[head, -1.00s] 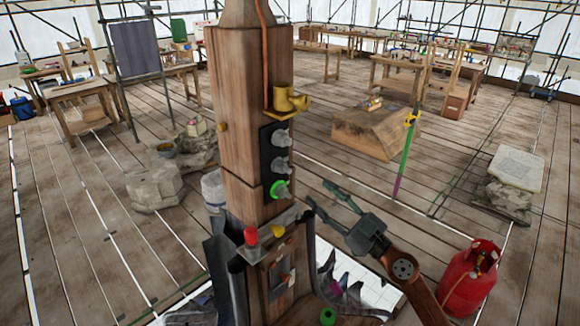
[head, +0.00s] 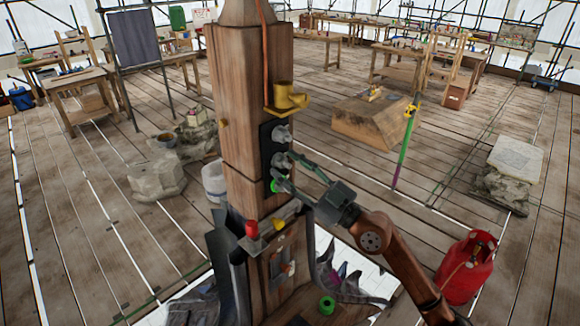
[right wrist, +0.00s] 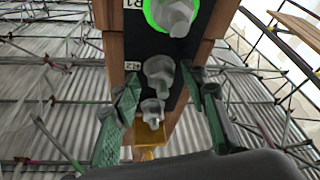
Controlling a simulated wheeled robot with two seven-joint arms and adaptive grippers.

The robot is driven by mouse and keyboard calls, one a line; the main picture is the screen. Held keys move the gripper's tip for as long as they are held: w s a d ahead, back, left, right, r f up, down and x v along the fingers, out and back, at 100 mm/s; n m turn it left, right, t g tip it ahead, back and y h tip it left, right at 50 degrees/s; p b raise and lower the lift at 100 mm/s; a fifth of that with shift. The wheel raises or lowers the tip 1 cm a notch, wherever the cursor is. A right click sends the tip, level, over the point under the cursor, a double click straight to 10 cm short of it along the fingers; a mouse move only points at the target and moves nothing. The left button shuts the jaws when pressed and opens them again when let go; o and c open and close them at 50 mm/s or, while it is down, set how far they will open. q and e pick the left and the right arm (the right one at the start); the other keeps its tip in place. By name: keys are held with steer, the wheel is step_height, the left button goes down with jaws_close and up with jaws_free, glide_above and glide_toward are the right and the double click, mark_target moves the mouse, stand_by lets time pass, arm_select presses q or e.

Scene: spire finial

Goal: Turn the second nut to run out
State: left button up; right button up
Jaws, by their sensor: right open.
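A black plate (head: 267,150) on the wooden post carries three grey nuts in a column. The lowest nut in the head view has a green ring and shows at the top of the right wrist view (right wrist: 174,14), by a label R1. The second nut (right wrist: 159,72), by a label R2, is the middle one (head: 281,160). The third nut (right wrist: 153,110) lies beyond it. My right gripper (head: 284,169) is open in front of the plate. In the right wrist view its green fingers stand either side of the second nut; I cannot tell whether they touch it. My left gripper is out of view.
A yellow fitting (head: 287,98) sits on the post above the plate. A ledge below holds a red knob (head: 251,229). A green ring (head: 327,305) lies at the post's foot. A red gas bottle (head: 467,268) stands at right, beyond my right arm.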

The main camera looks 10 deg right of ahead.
jaws_close()
stand_by(0.5)
steer(key=shift+n, duration=0.3)
